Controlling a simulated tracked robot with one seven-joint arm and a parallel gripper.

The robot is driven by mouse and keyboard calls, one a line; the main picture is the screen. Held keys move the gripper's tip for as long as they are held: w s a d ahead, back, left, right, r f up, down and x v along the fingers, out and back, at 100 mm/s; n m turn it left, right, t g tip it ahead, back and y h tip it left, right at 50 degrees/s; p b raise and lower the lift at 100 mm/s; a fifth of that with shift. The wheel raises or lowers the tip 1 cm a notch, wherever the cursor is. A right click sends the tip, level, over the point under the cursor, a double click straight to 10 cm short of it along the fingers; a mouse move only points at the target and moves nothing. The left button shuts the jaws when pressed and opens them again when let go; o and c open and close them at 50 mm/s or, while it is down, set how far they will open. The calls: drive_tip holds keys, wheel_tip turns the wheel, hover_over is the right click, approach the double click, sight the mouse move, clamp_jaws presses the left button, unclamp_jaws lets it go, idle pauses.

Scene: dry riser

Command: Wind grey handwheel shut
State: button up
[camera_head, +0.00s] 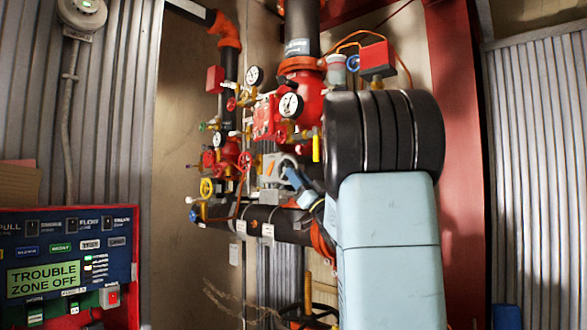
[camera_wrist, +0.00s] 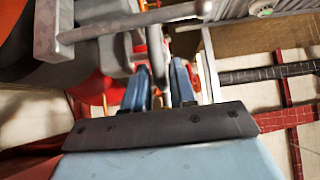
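The grey handwheel (camera_head: 272,168) is on the red and black pipework in the head view, partly hidden by my gripper (camera_head: 298,182). In the wrist view, grey metal bars (camera_wrist: 130,22), which look like part of this wheel, cross the top left. My gripper also shows in the wrist view (camera_wrist: 161,72), with its two blue fingers standing apart. A short grey rod (camera_wrist: 157,55) points down between the fingertips. I cannot tell whether either finger touches it.
Red valves and pressure gauges (camera_head: 290,105) crowd around the wheel. A red alarm panel (camera_head: 70,265) stands at lower left. Corrugated walls flank the pipework.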

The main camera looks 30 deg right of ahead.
sight(282, 157)
drive_tip(key=shift+x, duration=2.25)
drive_tip(key=shift+c, duration=0.3)
clamp_jaws()
